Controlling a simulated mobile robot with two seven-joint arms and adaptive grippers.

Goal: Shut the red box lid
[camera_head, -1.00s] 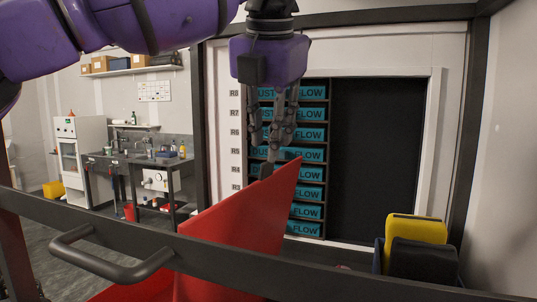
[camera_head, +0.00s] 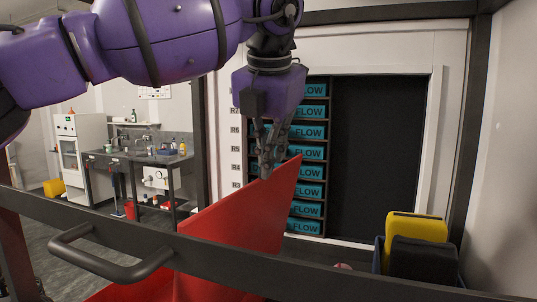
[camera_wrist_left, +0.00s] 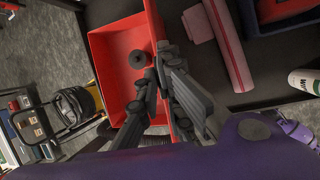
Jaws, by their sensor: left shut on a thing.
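The red box lid (camera_head: 245,215) stands raised and tilted in the head view, behind the dark rail. My left gripper (camera_head: 267,168) points down at the lid's upper edge, its fingers close together and shut on it. Its fingertips partly overlap the edge, so the exact contact is hard to see. In the left wrist view, the red box (camera_wrist_left: 118,50) is open with a small black round thing (camera_wrist_left: 138,58) inside. The gripper's dark fingers (camera_wrist_left: 168,95) straddle the red edge there. My right gripper is not in view.
A dark rail with a handle (camera_head: 110,262) crosses the front. A bin with yellow and black items (camera_head: 417,228) stands at the right. Rolled pink cloth (camera_wrist_left: 228,40) and a white can (camera_wrist_left: 303,82) lie near the box. A labelled rack (camera_head: 308,150) stands behind.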

